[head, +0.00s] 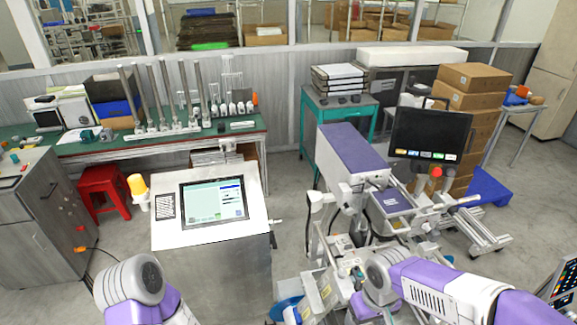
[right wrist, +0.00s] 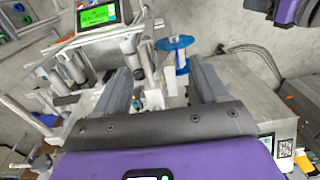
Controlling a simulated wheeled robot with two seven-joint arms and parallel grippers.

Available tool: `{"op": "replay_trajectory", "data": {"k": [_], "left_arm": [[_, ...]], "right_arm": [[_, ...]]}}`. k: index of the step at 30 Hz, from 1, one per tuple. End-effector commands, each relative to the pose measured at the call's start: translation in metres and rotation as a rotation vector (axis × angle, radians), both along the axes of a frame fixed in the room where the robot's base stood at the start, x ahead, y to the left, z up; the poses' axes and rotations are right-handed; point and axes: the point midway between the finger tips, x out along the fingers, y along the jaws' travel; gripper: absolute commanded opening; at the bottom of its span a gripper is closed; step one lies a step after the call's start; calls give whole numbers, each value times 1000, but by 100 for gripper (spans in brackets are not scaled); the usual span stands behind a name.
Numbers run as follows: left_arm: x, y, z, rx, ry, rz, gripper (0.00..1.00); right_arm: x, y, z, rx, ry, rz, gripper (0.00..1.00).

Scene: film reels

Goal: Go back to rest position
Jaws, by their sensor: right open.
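My right gripper (right wrist: 162,75) shows in the right wrist view with its two dark grey fingers spread wide and nothing held between them. Beyond the fingers, a blue reel (right wrist: 176,43) sits by the machine, apart from the gripper. In the head view my right arm reaches in from the lower right, over the front of the machine; its fingers cannot be made out there. My left arm shows only as a grey and purple link at the bottom left, and its gripper is out of frame. A blue reel edge (head: 284,309) shows at the bottom of the head view.
The purple and white machine (head: 345,155) with a monitor (head: 430,135) stands close in front of my right arm. A metal cabinet with a touchscreen (head: 213,202) stands ahead of my left arm. A red stool (head: 104,194) and a green workbench (head: 90,147) are further left.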

Motion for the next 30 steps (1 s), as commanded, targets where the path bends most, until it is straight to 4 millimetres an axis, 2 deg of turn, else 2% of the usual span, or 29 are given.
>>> {"op": "replay_trajectory", "data": {"k": [1,11,14,18,21,30], "left_arm": [[0,0,0,0,-1,0,43],[1,0,0,0,-2,0,43],[0,0,0,0,-1,-1,43],[0,0,0,0,-1,0,43],[1,0,0,0,-2,1,43],[1,0,0,0,-1,0,43]], "right_arm": [[0,5,-14,21,17,0,72],[4,40,-93,182,50,-56,72],[1,52,-126,239,61,-100,72],[-13,69,-183,318,76,-201,72],[-26,76,-217,348,74,-280,72],[-72,79,-288,338,62,-467,72]]}}
